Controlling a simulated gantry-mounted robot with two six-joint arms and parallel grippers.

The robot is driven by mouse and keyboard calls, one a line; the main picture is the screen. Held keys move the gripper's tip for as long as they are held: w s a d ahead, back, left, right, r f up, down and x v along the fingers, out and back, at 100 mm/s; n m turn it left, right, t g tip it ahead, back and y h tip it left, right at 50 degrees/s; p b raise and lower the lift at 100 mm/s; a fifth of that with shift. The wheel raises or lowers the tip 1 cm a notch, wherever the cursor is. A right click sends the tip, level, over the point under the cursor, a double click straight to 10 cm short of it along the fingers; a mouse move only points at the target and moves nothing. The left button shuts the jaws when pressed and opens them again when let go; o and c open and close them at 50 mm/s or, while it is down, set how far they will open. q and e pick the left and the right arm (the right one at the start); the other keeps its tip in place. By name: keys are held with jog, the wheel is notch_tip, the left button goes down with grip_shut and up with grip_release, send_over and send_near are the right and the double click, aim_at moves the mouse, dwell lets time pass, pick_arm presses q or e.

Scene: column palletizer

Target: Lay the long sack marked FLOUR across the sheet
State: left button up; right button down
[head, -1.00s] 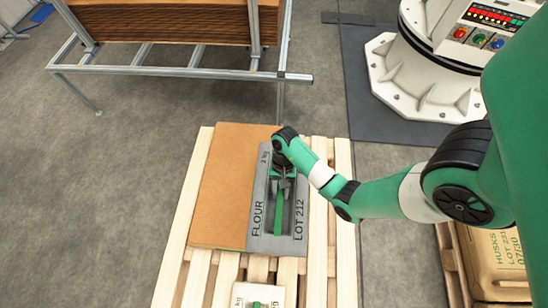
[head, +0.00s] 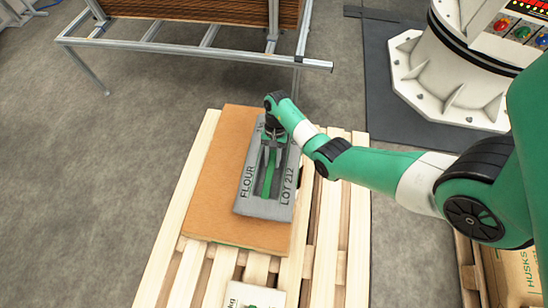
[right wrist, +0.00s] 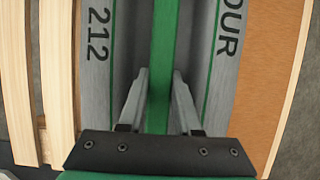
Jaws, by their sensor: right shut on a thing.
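The long grey sack marked FLOUR and LOT 212 (head: 247,190) is over the right half of the brown sheet (head: 215,185), its length running along the sheet's long side. I cannot tell whether it touches the sheet. My right gripper (head: 270,150) is above the sack, shut on its green middle strip. In the right wrist view the gripper's two fingers (right wrist: 158,100) stand on either side of the green strip (right wrist: 163,50), with the sack's lettering beside them. The sheet lies on the wooden pallet (head: 196,265). My left gripper is not in view.
A pale sack (head: 250,297) lies on the pallet at the near edge. A HUSKS sack (head: 525,270) stands on another pallet at the right. A metal frame (head: 190,52) with stacked brown sheets is at the back. A white machine base (head: 450,85) stands at the back right.

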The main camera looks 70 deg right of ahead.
aim_at(272, 157)
jog(key=f, duration=0.1)
jog(key=f+b, duration=0.2)
jog(key=shift+w+d+f, duration=0.1)
jog(key=shift+w+d, duration=0.15)
jog(key=shift+f+b, duration=0.15)
jog(key=shift+b, duration=0.2)
jog(key=shift+s+a, duration=0.1)
jog(key=c, duration=0.6)
grip_release()
jog(key=shift+f, duration=0.1)
jog(key=shift+r, duration=0.25)
jog(key=p+v, duration=0.4)
jog(key=v, duration=0.8)
jog(key=shift+f, duration=0.1)
